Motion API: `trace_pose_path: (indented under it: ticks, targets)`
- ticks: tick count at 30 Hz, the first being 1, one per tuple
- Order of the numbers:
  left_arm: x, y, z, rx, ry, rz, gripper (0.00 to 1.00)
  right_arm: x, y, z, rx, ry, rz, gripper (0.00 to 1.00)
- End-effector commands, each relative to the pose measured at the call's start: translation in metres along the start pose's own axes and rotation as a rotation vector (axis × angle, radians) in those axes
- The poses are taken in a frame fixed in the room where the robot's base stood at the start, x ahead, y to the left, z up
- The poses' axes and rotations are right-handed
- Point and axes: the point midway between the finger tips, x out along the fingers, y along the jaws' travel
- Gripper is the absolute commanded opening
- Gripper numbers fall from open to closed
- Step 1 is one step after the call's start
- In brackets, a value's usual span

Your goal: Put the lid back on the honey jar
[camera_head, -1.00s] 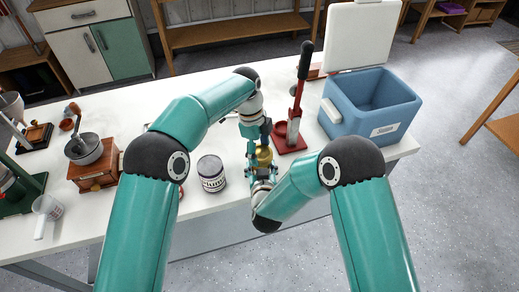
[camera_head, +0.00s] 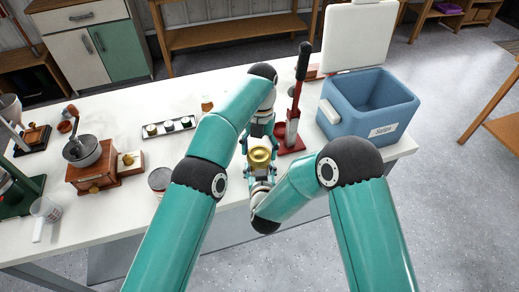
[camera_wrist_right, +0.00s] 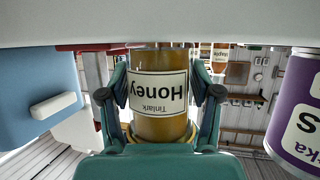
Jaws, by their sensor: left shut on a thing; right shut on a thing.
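The honey jar (camera_wrist_right: 158,95) is amber with a cream "Tinlark Honey" label; it appears upside down in the right wrist view. My right gripper (camera_wrist_right: 163,97) is shut on the jar, with a finger on each side. In the head view my right gripper (camera_head: 261,172) is at the near side of the jar. The gold lid (camera_head: 260,155) is at the jar's top, and a gold rim shows there in the wrist view. My left gripper (camera_head: 261,140) comes from the far side and is shut on the lid. I cannot tell whether the lid is fully seated.
A red press (camera_head: 290,138) and a blue cooler (camera_head: 368,108) stand to the right. A strip of small pots (camera_head: 168,127), an amber bottle (camera_head: 207,103) and a wooden grinder (camera_head: 92,170) are to the left. A purple-labelled container (camera_wrist_right: 298,110) is near the jar.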

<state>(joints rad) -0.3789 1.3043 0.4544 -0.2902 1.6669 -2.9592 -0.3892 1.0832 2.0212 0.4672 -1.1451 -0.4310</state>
Motion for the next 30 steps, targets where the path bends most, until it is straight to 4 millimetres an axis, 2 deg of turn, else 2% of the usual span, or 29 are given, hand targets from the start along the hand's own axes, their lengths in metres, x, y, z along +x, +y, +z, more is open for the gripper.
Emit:
trace_pose_path:
  ticks: [1,5,16,20,26,30]
  targets:
    - [-0.001,0.002,0.002,-0.004,-0.008,0.001,0.79,-0.001,0.001,0.002,-0.001,-0.004,0.001,0.0]
    - [-0.001,0.002,0.001,-0.004,-0.006,0.001,1.0,-0.001,0.0,0.002,-0.001,-0.004,0.001,0.0]
    - [0.0,0.001,0.001,-0.011,-0.003,0.0,0.99,0.0,0.0,0.002,-0.001,-0.004,0.0,0.0]
    - [-0.002,0.0,0.0,-0.072,-0.005,0.0,0.99,0.0,0.0,0.002,-0.001,-0.004,0.0,0.0]
    - [-0.008,0.0,0.0,-0.345,-0.016,-0.002,0.99,0.0,0.0,0.002,-0.001,-0.004,0.0,0.0]
    - [-0.013,0.0,-0.001,-0.641,-0.026,-0.008,0.99,0.0,0.0,0.002,-0.002,-0.004,-0.001,0.0]
